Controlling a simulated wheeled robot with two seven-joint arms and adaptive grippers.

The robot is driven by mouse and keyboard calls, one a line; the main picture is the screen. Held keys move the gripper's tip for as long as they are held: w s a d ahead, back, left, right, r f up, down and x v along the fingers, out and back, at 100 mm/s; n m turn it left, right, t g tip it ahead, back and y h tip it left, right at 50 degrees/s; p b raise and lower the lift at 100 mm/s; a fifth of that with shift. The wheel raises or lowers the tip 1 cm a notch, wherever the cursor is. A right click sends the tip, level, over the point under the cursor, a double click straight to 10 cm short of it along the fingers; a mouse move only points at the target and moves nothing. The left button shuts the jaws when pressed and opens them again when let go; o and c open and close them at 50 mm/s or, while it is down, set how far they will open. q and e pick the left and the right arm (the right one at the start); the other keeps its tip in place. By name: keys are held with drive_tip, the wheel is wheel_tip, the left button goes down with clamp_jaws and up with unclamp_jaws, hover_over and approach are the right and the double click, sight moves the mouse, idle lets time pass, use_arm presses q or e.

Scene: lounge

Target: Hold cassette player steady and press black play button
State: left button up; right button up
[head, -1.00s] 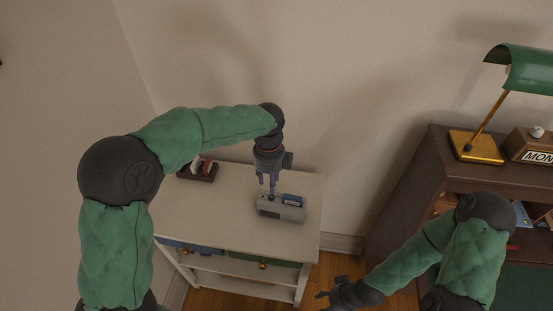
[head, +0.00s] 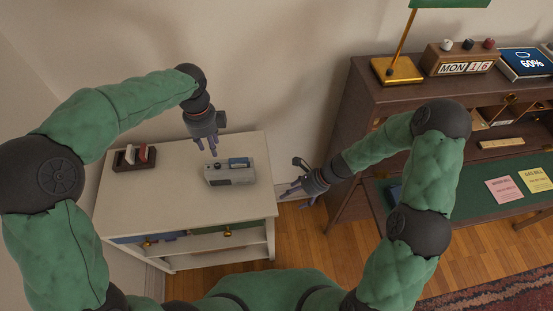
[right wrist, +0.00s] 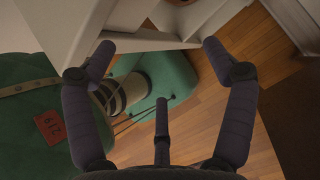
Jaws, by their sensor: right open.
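The cassette player (head: 243,175) is a small grey box with a blue window on its top. It lies on the white cabinet (head: 165,205), near the right side of its top. The black play button cannot be made out at this size. My left gripper (head: 212,152) points down just behind and above the player, its fingers apart with nothing between them. Whether a fingertip touches the player is unclear. My right gripper (head: 296,191) is open and empty, beyond the cabinet's right edge and to the right of the player. Its spread fingers fill the right wrist view (right wrist: 160,70), where the player does not show.
A dark holder with red and white items (head: 135,158) stands on the cabinet's left. A dark wooden desk (head: 350,120) with a brass lamp (head: 398,70) and calendar (head: 462,62) stands to the right. The cabinet's front top is clear. Wooden floor (head: 310,235) lies between.

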drive_tip(key=w+a+r+n+y, duration=0.1)
drive_tip(key=w+a+r+y, duration=0.2)
drive_tip(key=r, duration=0.3)
drive_tip(key=w+a+r+n+y, duration=0.2)
drive_tip(key=w+a+r+y, duration=0.15)
drive_tip(key=r, duration=0.35)
drive_tip(key=shift+h, duration=0.35)
drive_tip(key=shift+x, duration=3.4)
drive_tip(key=shift+d, duration=0.1)
